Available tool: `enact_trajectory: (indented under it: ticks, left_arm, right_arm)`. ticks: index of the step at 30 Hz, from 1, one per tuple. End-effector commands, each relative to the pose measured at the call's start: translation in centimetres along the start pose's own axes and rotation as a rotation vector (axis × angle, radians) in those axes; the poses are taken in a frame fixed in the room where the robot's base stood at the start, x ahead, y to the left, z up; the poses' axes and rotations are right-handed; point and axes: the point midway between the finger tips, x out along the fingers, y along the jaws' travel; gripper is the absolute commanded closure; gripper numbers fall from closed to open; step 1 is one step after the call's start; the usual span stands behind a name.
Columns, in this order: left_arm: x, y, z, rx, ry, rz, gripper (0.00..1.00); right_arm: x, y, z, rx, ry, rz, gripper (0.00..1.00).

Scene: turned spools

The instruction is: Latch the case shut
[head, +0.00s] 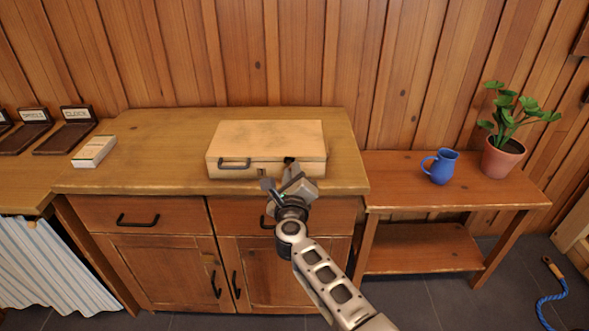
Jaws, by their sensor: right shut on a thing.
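The case (265,135) is a pale wooden box with its lid down, lying on the wooden cabinet top. A dark metal loop (234,164) shows on the left of its front, and a small metal plate (262,173) sits near the middle of the front. My right gripper (289,168) is at the right part of the case's front, shut on a dark fitting (288,160) there. The gripper hides most of that fitting, so I cannot tell its exact position. My left gripper is not in view.
A small pale box (94,151) and dark labelled trays (66,144) lie at the left. A blue jug (440,166) and a potted plant (503,157) stand on the lower side table. The cabinet top (160,150) is clear left of the case.

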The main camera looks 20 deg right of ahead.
Motion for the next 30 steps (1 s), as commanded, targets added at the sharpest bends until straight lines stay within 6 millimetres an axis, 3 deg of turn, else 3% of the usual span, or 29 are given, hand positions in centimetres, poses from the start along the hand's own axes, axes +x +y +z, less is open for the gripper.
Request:
enact_trajectory:
  ticks: [12,26,27,29,30]
  left_arm:
    - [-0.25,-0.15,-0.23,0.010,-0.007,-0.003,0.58]
    - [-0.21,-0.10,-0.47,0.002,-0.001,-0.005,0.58]
    - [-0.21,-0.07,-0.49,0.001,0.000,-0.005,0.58]
    - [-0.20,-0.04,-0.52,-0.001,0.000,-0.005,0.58]
    - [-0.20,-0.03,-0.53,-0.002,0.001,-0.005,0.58]
  right_arm:
    - [0.00,0.19,0.52,-0.151,-0.001,0.001,1.00]
    - [0.01,0.22,0.57,-0.162,-0.002,0.001,1.00]
    - [0.01,0.22,0.57,-0.162,-0.002,0.001,0.79]
    - [0.02,0.21,0.57,-0.161,-0.002,0.000,0.63]
    - [0.02,0.20,0.57,-0.161,-0.002,0.000,0.63]
